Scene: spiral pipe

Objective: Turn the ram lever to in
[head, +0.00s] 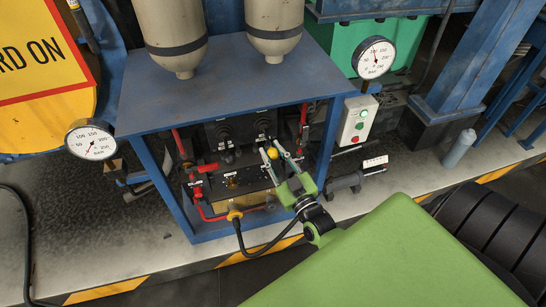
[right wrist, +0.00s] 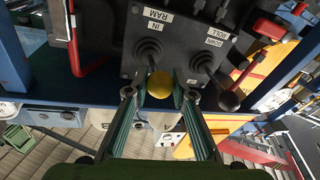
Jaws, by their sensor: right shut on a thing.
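The ram lever's yellow ball knob (right wrist: 159,84) sits between the fingertips of my right gripper (right wrist: 159,96) in the right wrist view, and the gripper is shut on it. The lever rises from a black boot (right wrist: 149,50) on a dark panel (right wrist: 180,40). The labels RAM and IN show on the panel above the boot, upside down. In the head view the yellow knob (head: 272,153) shows between my right gripper's fingers (head: 273,154), inside the blue cabinet. My left gripper is not in view.
A second lever with a black knob (right wrist: 230,100) stands beside the ram lever, near the right finger. The blue cabinet frame (head: 164,185) surrounds the panel. Red pipes (head: 197,170) run on its left. A button box (head: 357,120) and a gauge (head: 373,57) stand to the right.

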